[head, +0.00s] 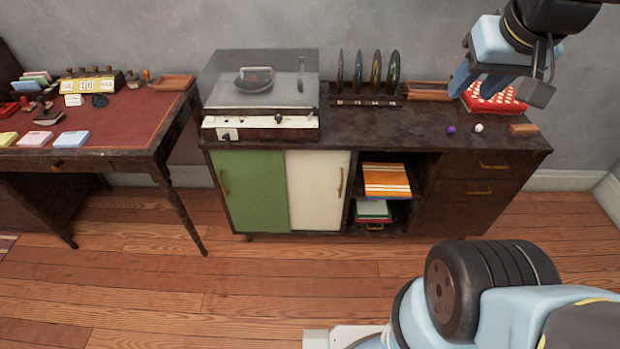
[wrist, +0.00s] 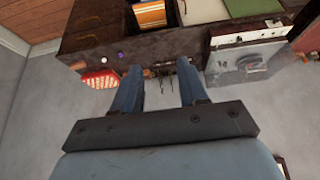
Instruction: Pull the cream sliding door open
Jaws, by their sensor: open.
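The cream sliding door (head: 316,191) is the right one of two door panels on the front of the dark cabinet (head: 445,128). It has a brass handle (head: 340,183) near its right edge. The green door (head: 250,190) is beside it on the left, with its own brass handle at its left side. My gripper (head: 497,90) is open and empty, high over the right end of the cabinet top, well away from the cream door. In the wrist view my gripper (wrist: 158,84) shows two spread fingers with nothing between them. The cream door shows only partly there (wrist: 195,10), at the top edge.
A record player (head: 258,124) stands on the cabinet above the doors. A rack of upright dark discs (head: 367,100), a red-and-white box (head: 493,100) and small balls are also on top. Open shelves with records (head: 386,181) are right of the cream door. A desk (head: 110,130) stands left; bare floor lies in front.

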